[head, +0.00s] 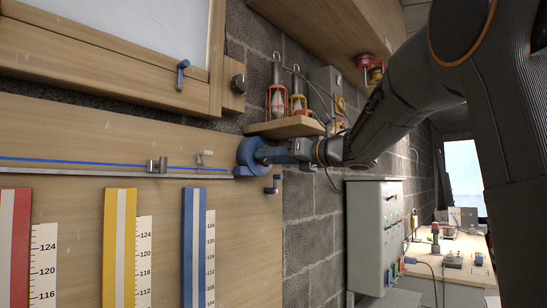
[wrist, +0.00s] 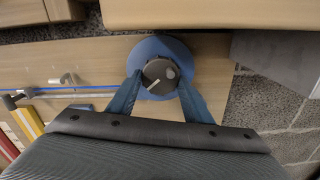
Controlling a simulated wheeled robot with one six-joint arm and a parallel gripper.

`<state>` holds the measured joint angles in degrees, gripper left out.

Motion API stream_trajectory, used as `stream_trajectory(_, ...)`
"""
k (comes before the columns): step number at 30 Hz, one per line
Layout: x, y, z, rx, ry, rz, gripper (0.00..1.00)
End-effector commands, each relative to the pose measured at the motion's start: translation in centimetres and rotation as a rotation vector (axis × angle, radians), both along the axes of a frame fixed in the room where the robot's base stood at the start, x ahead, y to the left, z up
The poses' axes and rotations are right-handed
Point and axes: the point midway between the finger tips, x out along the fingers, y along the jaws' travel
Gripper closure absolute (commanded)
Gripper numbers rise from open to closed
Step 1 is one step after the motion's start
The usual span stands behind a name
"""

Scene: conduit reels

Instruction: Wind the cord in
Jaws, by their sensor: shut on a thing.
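A blue reel (head: 246,153) is mounted at the right end of a wooden board. A blue cord (head: 90,163) runs left from it along a pale rail. My gripper (head: 266,154) is at the reel, and in the wrist view (wrist: 160,88) its two blue fingers close on either side of a dark round knob (wrist: 158,72). The knob has a pale line and a small grey dot on its face. The blue disc of the reel (wrist: 165,45) shows behind the knob. Where the cord meets the reel is partly hidden.
Red, yellow and blue strips (head: 120,245) with number scales stand below the rail. A metal clip (head: 157,165) sits on the rail. A shelf with lanterns (head: 290,127) is just above my gripper. A grey cabinet (head: 374,235) stands at lower right.

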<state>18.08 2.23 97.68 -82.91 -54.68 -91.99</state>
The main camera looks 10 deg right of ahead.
Motion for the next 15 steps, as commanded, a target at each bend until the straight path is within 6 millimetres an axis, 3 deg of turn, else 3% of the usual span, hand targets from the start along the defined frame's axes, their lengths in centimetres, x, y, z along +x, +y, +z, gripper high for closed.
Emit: stream_trajectory(15, -0.18, 0.22, 0.28, 0.381, 0.278, 0.000, 0.77)
